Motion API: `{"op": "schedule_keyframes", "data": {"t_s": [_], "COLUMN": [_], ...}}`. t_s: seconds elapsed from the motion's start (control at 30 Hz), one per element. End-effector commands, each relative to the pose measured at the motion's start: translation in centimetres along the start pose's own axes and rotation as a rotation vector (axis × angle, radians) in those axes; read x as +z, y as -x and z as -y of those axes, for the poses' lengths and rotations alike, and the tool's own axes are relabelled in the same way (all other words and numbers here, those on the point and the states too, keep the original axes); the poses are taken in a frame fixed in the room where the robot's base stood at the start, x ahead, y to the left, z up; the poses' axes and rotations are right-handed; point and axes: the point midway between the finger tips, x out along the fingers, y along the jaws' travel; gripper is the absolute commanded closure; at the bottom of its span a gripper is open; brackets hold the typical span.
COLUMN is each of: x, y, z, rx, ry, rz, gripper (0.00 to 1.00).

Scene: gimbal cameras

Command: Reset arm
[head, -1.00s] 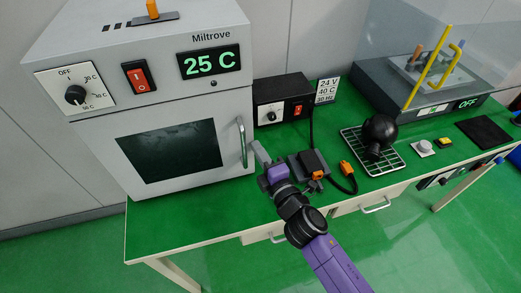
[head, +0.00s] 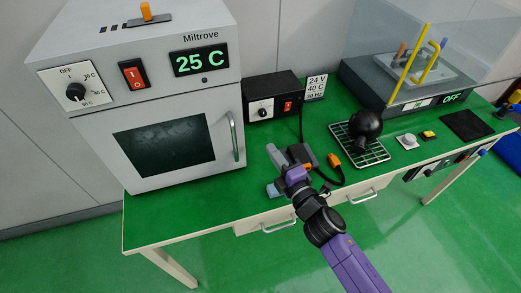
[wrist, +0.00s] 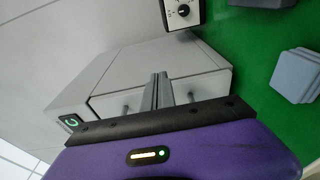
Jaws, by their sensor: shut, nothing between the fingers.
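My purple arm reaches over the green bench from the lower right in the head view. My gripper (head: 272,150) is above the bench, just right of the oven's door handle, with nothing held. In the wrist view its two grey fingers (wrist: 161,76) are together. The gripper body partly hides a dark device on the bench in the head view.
The Miltrove oven (head: 185,130), door shut, reads 25 C to the left. A black power box (head: 262,105) stands behind. A wire rack (head: 375,155) with a black round object (head: 366,125) is to the right.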

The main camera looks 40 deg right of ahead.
Motion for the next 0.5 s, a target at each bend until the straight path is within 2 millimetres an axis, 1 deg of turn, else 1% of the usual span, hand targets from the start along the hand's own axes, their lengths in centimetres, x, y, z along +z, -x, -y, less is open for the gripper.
{"op": "schedule_keyframes", "data": {"t_s": [0.1,0.2,0.3,0.5], "x": [1.7,2.7,3.4,3.8], "y": [0.8,1.2,1.5,1.6], "z": [-0.1,0.0,0.0,0.0], "rx": [-0.001,0.0,0.0,0.001], "ry": [0.001,0.001,0.0,-0.001], "rz": [-0.002,-0.003,-0.002,-0.002], "gripper": [1.0,1.0,1.0,1.0]}}
